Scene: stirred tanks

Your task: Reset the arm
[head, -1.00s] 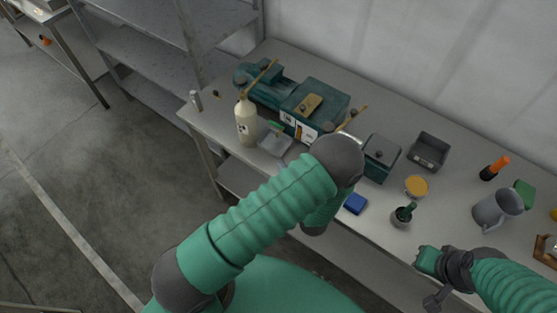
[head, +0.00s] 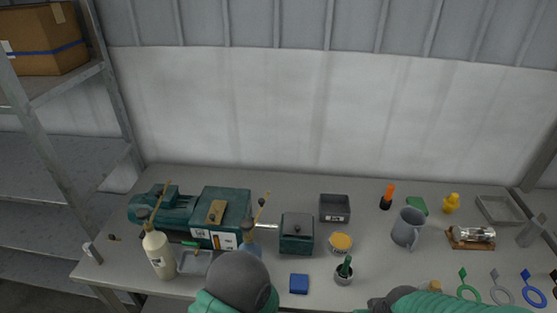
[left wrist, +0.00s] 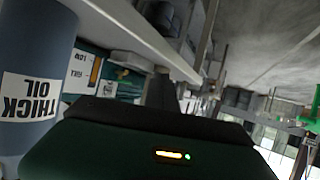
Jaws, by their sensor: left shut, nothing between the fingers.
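My left arm (head: 238,285) shows at the bottom of the head view as a dark round joint with green sleeve. Its gripper is hidden there. In the left wrist view the dark green gripper body, with a small lit indicator, fills the bottom, and the dark shut fingers (left wrist: 160,92) show beyond it with nothing between them. A blue-grey bottle labelled THICK OIL (left wrist: 35,85) stands close at the left of that view, appearing upside down. My right arm (head: 445,303) shows at the bottom right of the head view; its gripper is not clearly visible.
The bench (head: 390,275) carries a green machine (head: 225,205), a cream bottle (head: 158,255), a dark green box (head: 296,236), a grey mug (head: 407,228), a blue block (head: 299,284) and a small pot (head: 344,274). A metal shelf (head: 60,140) stands at the left.

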